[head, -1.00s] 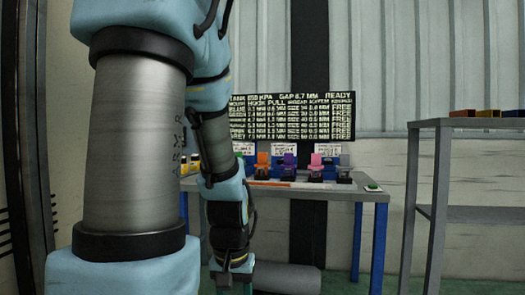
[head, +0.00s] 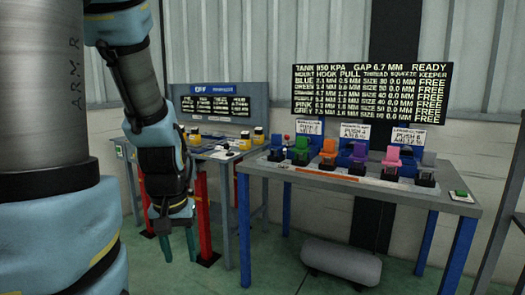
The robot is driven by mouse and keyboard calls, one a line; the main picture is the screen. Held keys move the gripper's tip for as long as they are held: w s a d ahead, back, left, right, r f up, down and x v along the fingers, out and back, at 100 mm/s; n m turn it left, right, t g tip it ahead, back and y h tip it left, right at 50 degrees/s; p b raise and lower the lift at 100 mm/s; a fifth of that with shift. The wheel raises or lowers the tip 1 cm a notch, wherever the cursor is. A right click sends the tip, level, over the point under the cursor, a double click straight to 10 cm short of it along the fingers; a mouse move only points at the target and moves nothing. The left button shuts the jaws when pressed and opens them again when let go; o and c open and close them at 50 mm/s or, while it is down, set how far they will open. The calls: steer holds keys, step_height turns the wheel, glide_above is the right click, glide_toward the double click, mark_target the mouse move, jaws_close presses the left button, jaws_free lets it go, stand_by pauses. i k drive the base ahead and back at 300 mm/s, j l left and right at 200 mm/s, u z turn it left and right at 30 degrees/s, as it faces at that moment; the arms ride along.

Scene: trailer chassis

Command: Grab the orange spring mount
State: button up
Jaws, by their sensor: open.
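The orange spring mount (head: 328,149) stands upright on a dark base on the grey workbench (head: 350,190) at the right. It is in a row between the green mount (head: 301,148) and the purple mount (head: 358,153). My gripper (head: 178,245) hangs pointing down at the left, short of the bench and below its top. Its two green fingers are apart with nothing between them. It is well to the left of the orange mount and does not touch it.
A pink mount (head: 392,158) is farther right in the row. A lit status board (head: 370,92) stands behind it. A green button box (head: 461,196) sits at the right corner. A grey cylinder (head: 341,261) lies underneath.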

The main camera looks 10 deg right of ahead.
mark_target(329, 152)
steer(key=l+u, duration=1.2)
steer(key=k+l+u, duration=0.15)
steer(key=l+u, duration=0.2)
steer(key=l, duration=0.15)
